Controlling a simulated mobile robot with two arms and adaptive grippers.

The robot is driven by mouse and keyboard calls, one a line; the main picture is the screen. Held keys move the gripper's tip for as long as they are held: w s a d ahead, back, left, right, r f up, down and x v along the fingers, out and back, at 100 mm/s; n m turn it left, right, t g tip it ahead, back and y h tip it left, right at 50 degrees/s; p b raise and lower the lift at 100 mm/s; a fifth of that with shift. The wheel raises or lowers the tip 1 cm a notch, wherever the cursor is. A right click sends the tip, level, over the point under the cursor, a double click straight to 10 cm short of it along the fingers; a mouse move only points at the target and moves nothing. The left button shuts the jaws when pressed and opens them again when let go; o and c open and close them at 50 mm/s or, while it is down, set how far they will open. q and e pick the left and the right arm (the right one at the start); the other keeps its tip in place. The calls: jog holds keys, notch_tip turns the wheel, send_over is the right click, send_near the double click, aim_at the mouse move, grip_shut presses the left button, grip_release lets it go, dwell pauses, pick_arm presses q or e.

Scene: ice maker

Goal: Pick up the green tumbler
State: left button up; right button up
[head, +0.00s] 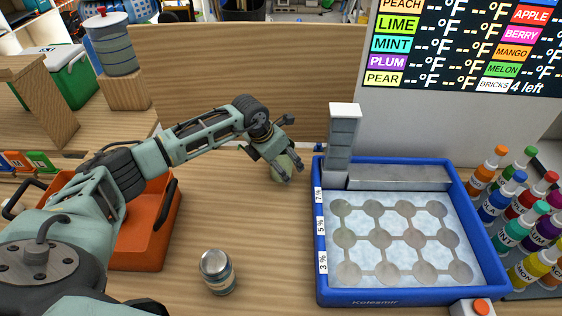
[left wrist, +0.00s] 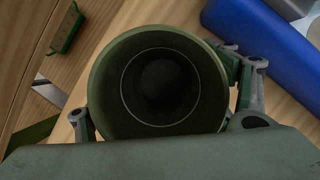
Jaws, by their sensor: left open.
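The green tumbler (head: 281,171) stands on the wooden table left of the blue ice tray, partly hidden behind my left gripper (head: 284,166) in the head view. In the left wrist view I look down into the open, dark top of the tumbler (left wrist: 157,82). My left gripper (left wrist: 165,112) is open, with one finger on each side of the tumbler's rim. I cannot tell whether either finger touches it. My right gripper is not in view.
The blue ice tray (head: 318,262) is close on the right, with a grey block column (head: 341,140) at its back left corner. A small can (head: 216,272) stands at the front. An orange bin (head: 150,228) is left. Several coloured bottles (head: 531,268) stand far right.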

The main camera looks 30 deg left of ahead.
pick_arm(q)
jog(key=shift+c, duration=0.5)
jog(key=c, duration=1.1)
jog(key=shift+r, duration=0.1)
